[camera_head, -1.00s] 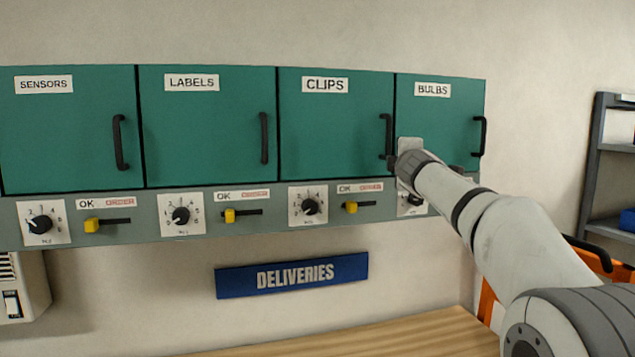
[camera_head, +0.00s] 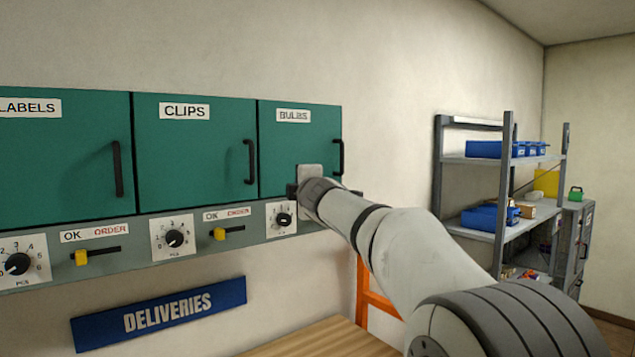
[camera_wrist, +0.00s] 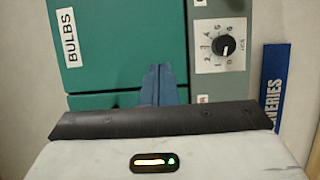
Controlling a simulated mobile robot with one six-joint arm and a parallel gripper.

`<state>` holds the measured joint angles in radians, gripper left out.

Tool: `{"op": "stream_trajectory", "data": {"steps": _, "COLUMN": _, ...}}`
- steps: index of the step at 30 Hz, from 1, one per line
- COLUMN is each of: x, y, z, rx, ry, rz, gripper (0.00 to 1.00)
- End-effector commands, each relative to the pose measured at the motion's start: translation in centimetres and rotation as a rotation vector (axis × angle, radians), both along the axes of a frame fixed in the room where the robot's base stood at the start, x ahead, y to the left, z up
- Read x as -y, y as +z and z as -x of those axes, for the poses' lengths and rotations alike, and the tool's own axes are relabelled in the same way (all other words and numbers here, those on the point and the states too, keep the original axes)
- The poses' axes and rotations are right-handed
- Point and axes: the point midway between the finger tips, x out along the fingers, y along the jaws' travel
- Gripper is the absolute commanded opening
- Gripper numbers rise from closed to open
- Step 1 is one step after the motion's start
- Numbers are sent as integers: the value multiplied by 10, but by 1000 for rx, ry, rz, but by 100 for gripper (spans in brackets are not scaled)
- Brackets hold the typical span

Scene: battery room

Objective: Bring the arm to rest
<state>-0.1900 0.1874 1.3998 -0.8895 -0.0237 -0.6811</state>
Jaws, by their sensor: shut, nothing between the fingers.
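My gripper (camera_wrist: 158,72) shows in the wrist view as two blue-grey fingers pressed together, with nothing between them. It is in front of the lower part of the green BULBS door (camera_head: 280,150); I cannot tell whether it touches the door. In the head view my arm reaches up from the lower right, and my wrist hides the fingers and part of the strip below the door. The BULBS door also shows in the wrist view (camera_wrist: 125,40), turned sideways, with a dial (camera_wrist: 224,46) beside it.
Green LABELS (camera_head: 60,155) and CLIPS (camera_head: 190,150) doors, all shut, continue left. Below are dials, yellow sliders (camera_head: 219,233) and a blue DELIVERIES sign (camera_head: 160,313). A wooden table top (camera_head: 325,340) and an orange frame (camera_head: 375,300) are below. Grey shelving (camera_head: 508,180) with blue bins stands right.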

Motion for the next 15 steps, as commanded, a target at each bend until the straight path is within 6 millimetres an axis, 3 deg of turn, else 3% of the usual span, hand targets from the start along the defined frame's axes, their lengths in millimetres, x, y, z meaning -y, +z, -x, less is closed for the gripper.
{"op": "stream_trajectory", "data": {"steps": 3, "x": 24, "y": 5, "z": 5, "rx": 1, "ry": -2, "rz": 0, "gripper": 0}}
{"op": "stream_trajectory", "data": {"steps": 10, "x": 45, "y": 1, "z": 11, "rx": -4, "ry": -3, "rz": -7, "gripper": 0}}
{"op": "stream_trajectory", "data": {"steps": 13, "x": 59, "y": -13, "z": 23, "rx": -52, "ry": -47, "rz": -68, "gripper": 0}}
{"op": "stream_trajectory", "data": {"steps": 15, "x": 77, "y": -34, "z": 42, "rx": -124, "ry": -115, "rz": -157, "gripper": 0}}
